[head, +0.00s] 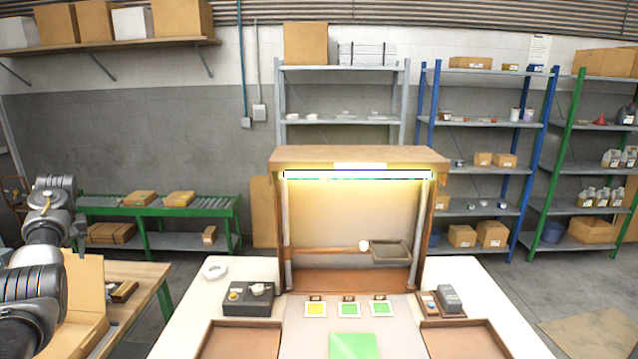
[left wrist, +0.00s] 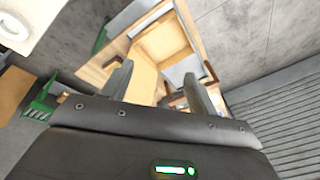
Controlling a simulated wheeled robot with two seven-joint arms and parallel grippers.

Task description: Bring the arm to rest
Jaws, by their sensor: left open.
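My left arm (head: 40,240) stands raised at the left edge of the head view, beside the lit workbench and above a wooden side table. In the left wrist view my left gripper (left wrist: 158,80) is open, with two grey fingers spread apart and nothing between them. Beyond the fingers lies an open cardboard box (left wrist: 163,42). My right gripper is in neither view. No buffing brush can be made out for certain.
The white workbench (head: 184,327) bears a dark box with knobs (head: 249,298), a white ring (head: 215,270), a green square (head: 354,346) and brown trays (head: 240,340). The open carton (head: 84,290) sits on the wooden table (head: 148,275) at left. Shelves line the wall.

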